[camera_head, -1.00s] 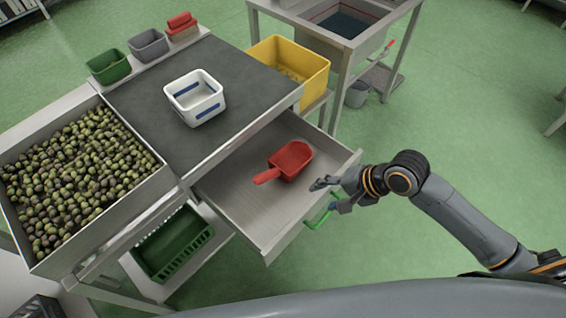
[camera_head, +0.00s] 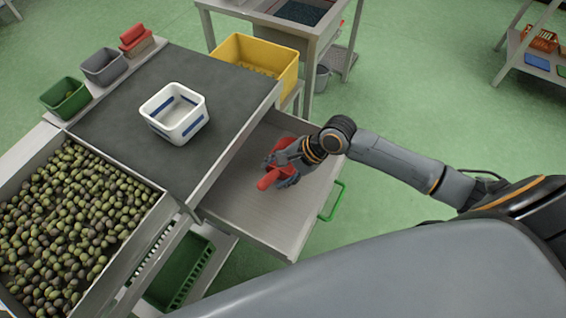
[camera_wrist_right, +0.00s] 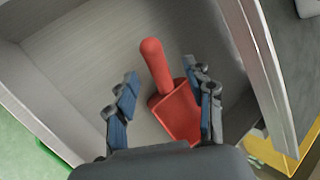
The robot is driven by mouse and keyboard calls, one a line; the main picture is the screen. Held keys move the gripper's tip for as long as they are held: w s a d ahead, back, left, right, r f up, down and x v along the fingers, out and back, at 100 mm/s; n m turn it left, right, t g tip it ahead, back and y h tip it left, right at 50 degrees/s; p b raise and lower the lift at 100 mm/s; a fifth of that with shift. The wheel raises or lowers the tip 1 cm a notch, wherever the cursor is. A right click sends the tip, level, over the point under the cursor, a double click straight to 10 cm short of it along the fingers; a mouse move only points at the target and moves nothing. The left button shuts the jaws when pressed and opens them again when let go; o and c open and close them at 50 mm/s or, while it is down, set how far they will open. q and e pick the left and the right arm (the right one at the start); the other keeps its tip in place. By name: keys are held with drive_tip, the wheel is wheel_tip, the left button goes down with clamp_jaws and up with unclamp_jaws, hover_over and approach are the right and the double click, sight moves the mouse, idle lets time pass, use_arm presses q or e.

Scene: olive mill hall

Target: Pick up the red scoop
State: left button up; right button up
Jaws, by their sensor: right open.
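The red scoop (camera_head: 268,181) lies in the open drawer (camera_head: 240,208), its handle pointing toward the lower left in the head view. My right gripper (camera_head: 284,176) is over it and hides part of its bowl. In the right wrist view the scoop (camera_wrist_right: 178,108) shows between and beyond the open fingers of the gripper (camera_wrist_right: 168,98), its handle pointing up the picture. The right finger overlaps the bowl's edge; whether it touches cannot be told. The left finger is clear of the scoop. My left gripper is not in view.
The drawer's green handle (camera_head: 333,201) is at its front. A white box with blue marks (camera_head: 175,132) stands on the grey worktop (camera_head: 110,118). A yellow bin (camera_head: 228,50) is behind the drawer. An olive-filled tray (camera_head: 160,205) is at left. The drawer floor around the scoop is bare.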

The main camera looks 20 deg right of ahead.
sight(269, 180)
drive_tip(key=shift+w+a+f, duration=0.2)
drive_tip(key=shift+a+f, duration=0.15)
drive_tip(key=shift+f, duration=0.05)
drive_tip(key=shift+w+a+f, duration=0.1)
drive_tip(key=shift+a+f, duration=0.1)
drive_tip(key=shift+f, duration=0.35)
drive_tip(key=x, duration=0.4)
drive_tip(key=shift+f, duration=0.35)
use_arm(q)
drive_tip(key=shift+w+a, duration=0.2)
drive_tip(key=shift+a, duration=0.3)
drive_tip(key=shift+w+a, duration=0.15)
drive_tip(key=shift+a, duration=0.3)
use_arm(e)
drive_tip(key=shift+d, duration=0.1)
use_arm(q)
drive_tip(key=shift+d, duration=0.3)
use_arm(e)
clamp_jaws()
